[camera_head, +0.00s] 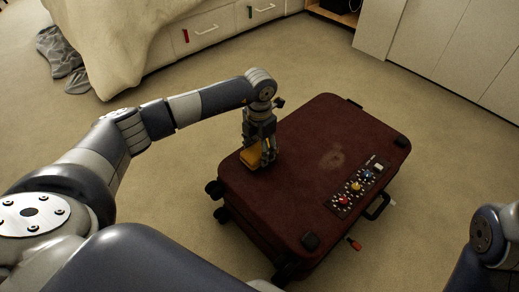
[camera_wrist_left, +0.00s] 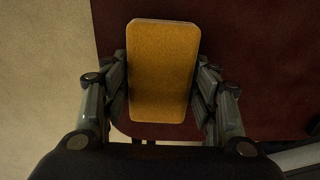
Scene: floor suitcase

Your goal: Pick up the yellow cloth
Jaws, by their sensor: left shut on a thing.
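The yellow cloth (camera_head: 251,157) looks like a flat, rounded block. It is at the far left corner of the dark red suitcase (camera_head: 290,190), which lies flat on the floor. My left gripper (camera_head: 262,160) points down over the suitcase top and is shut on the cloth. In the left wrist view the cloth (camera_wrist_left: 162,70) sits between the two fingers, one on each side. I cannot tell whether the cloth still touches the suitcase top. My right gripper is not in view; only part of my right arm shows at the lower right.
A panel with small coloured knobs (camera_head: 357,188) lies on the suitcase's right side, near its handle (camera_head: 379,207). A small red object (camera_head: 354,244) is on the floor. A bed (camera_head: 110,40) and drawers (camera_head: 215,30) stand behind, with white cabinets (camera_head: 450,50) at the right.

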